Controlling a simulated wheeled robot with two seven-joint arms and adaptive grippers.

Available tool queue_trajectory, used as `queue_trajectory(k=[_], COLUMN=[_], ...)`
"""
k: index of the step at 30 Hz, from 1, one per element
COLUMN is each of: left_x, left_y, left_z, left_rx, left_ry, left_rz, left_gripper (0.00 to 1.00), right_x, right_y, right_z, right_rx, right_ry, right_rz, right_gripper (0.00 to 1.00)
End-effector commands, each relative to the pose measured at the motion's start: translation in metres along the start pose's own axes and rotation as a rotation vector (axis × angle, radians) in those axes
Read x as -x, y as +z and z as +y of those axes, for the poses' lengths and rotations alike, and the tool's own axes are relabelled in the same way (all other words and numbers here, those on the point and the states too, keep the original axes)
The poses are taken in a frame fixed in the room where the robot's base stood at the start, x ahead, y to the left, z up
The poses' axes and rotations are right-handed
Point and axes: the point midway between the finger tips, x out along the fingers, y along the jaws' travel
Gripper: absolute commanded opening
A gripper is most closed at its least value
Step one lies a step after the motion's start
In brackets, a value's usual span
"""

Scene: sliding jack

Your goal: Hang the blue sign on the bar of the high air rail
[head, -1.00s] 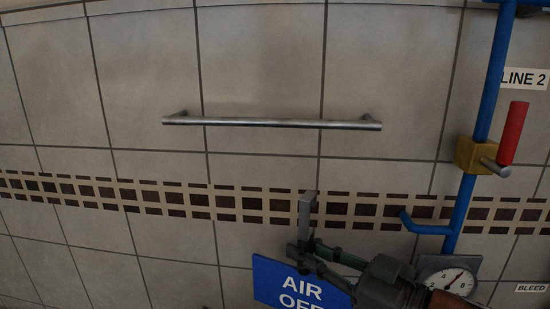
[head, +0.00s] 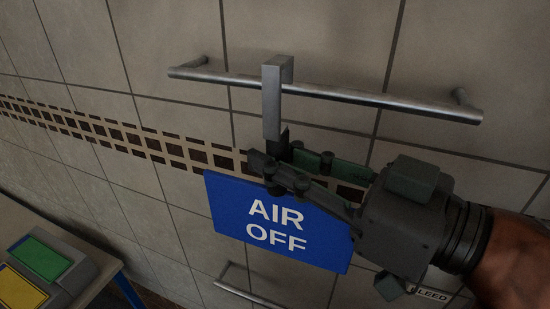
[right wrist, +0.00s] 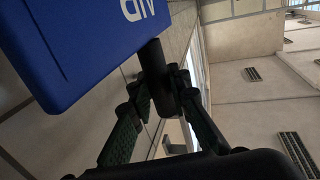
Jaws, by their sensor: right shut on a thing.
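The blue sign (head: 279,222) reads AIR OFF and has a grey flat hook (head: 271,105) on top. My right gripper (head: 277,167) is shut on the dark stem between hook and sign. The stem (right wrist: 154,78) and the sign (right wrist: 75,45) also show in the right wrist view, with the fingers (right wrist: 158,112) around the stem. The high rail's metal bar (head: 380,99) crosses behind the hook's front strip. The hook's bent top is at or just above bar height; I cannot tell whether it rests on the bar. My left gripper is not in view.
A second, lower bar (head: 246,292) is on the tiled wall below the sign. A grey box with green and yellow panels (head: 42,258) stands on a table at lower left. A BLEED label (head: 432,295) is partly hidden by my right arm.

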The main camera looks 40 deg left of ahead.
Motion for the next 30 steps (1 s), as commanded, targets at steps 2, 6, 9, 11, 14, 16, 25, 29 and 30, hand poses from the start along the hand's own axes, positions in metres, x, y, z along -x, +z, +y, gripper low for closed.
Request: queue_trajectory(k=[2,6,9,11,14,16,25,29,30], left_x=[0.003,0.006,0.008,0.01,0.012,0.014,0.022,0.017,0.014], left_y=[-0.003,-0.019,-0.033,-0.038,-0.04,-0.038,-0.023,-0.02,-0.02], left_z=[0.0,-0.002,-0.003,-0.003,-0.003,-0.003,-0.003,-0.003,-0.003], left_rx=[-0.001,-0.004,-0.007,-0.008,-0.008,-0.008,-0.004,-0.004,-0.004], left_ry=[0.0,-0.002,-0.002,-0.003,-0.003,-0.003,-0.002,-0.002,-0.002], left_rz=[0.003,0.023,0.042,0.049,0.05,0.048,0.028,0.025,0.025], left_gripper=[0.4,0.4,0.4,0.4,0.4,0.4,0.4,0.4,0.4], right_x=[-0.001,-0.004,-0.007,-0.008,-0.01,-0.011,-0.017,-0.018,-0.018], right_y=[-0.001,-0.002,-0.002,-0.002,-0.002,-0.002,-0.002,0.007,0.011], right_z=[0.006,0.017,0.023,0.028,0.036,0.041,0.062,0.067,0.067], right_rx=[0.0,0.0,0.0,0.0,0.0,0.0,0.001,0.002,0.002], right_ry=[0.001,0.0,-0.002,-0.002,-0.001,-0.002,-0.002,-0.005,-0.005], right_rz=[0.001,0.001,0.001,0.001,0.0,0.001,0.001,0.001,0.001], right_gripper=[0.0,0.0,0.0,0.0,0.0,0.0,0.0,0.0,0.0])
